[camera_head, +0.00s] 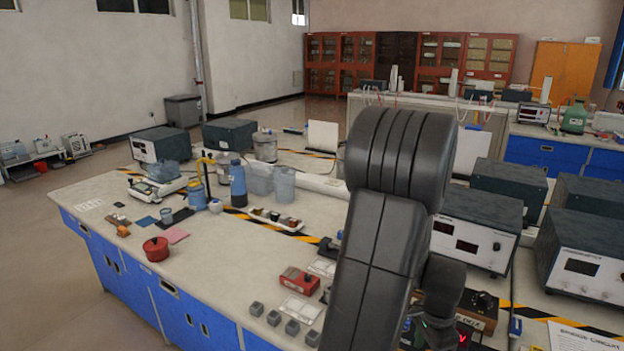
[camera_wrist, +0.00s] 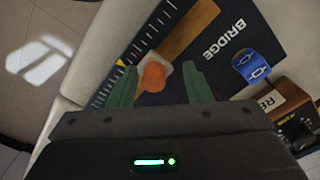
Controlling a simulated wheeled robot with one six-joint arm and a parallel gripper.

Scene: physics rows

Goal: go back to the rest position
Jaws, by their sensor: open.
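My gripper (camera_wrist: 160,86) shows in the wrist view as two green fingers set apart, open. An orange rounded object (camera_wrist: 153,77) shows between the fingers, on or beside a pale piece; I cannot tell how far below the fingers it is, and nothing is visibly gripped. In the head view my dark arm stands raised in front of the bench, and the gripper itself cannot be made out there.
The bench (camera_head: 215,262) carries a red pot (camera_head: 156,249), a blue bottle (camera_head: 238,184), several grey blocks and instrument boxes (camera_head: 473,229). In the wrist view a dark board marked BRIDGE (camera_wrist: 215,60) and a blue part (camera_wrist: 251,63) lie near the fingers.

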